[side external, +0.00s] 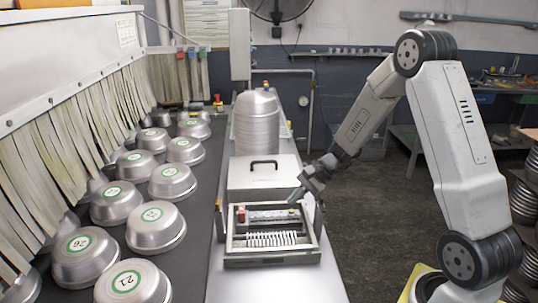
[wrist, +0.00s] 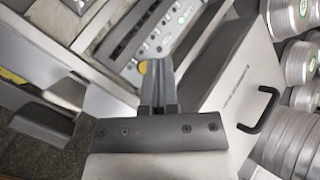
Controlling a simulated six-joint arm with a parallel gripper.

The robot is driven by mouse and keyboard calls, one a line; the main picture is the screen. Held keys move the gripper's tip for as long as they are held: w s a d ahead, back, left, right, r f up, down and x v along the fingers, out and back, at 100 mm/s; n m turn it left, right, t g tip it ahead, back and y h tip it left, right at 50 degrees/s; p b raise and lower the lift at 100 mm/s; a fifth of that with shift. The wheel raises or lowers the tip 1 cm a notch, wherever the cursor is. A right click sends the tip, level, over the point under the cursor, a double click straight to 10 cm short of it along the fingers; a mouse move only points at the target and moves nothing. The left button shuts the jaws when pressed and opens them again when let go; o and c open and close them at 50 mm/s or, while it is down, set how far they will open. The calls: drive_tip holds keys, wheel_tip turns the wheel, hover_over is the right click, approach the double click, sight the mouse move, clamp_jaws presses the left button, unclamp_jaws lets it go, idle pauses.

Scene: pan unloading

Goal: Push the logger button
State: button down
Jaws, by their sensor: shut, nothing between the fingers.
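An open grey case (side external: 273,258) stands on the light bench, with a dark strip, small fittings and a row of pale ribs inside. I take it to hold the logger; which part is the button is unclear. In the wrist view a pale panel (wrist: 163,42) with small round fittings and a green mark shows just beyond my fingers. My gripper (side external: 295,198) is over the case's back right edge in the side view. In the wrist view my gripper (wrist: 158,64) is shut and empty, its tips near the panel's edge. I cannot tell whether they touch it.
A grey lidded box (side external: 255,178) with a black handle stands right behind the case; it also shows in the wrist view (wrist: 232,82). A tall stack of pans (side external: 256,122) is behind it. Several numbered pans (side external: 156,226) lie on the dark conveyor at left, beside hanging strips.

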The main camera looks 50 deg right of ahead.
sight(294, 211)
drive_tip(key=shift+f, duration=0.15)
drive_tip(key=shift+f, duration=0.3)
drive_tip(key=shift+f, duration=0.45)
idle(1.0)
drive_tip(key=shift+r, duration=0.95)
drive_tip(key=shift+r, duration=0.1)
wheel_tip(294, 211, up, 6)
drive_tip(key=shift+f, duration=0.1)
idle(0.8)
